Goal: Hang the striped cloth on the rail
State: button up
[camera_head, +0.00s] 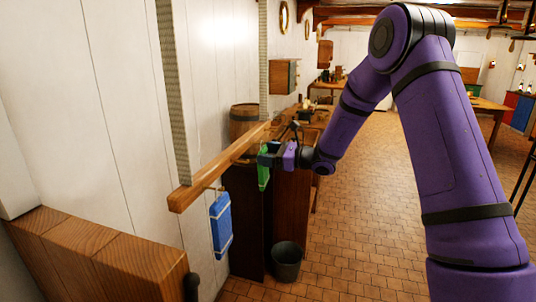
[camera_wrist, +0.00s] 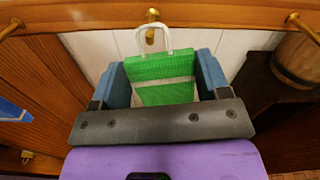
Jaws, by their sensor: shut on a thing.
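A green cloth with a pale stripe (camera_wrist: 165,68) is between the blue fingers of my gripper (camera_wrist: 162,75) in the wrist view. Its white loop (camera_wrist: 143,42) stands up close to a brass hook (camera_wrist: 152,15) on the wooden rail (camera_wrist: 220,14); I cannot tell whether the loop is around the hook. In the head view my gripper (camera_head: 268,158) holds the green cloth (camera_head: 264,178) beside the rail (camera_head: 215,175), and the cloth hangs below the fingers. A blue cloth with pale stripes (camera_head: 221,225) hangs under the rail's near end.
More brass hooks sit on the rail to the left (camera_wrist: 10,30) and right (camera_wrist: 300,25). A barrel (camera_head: 244,122) stands behind the rail. A dark bucket (camera_head: 287,261) is on the tiled floor below. Open floor (camera_head: 350,220) lies to the right.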

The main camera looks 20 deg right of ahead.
jog(key=o, duration=1)
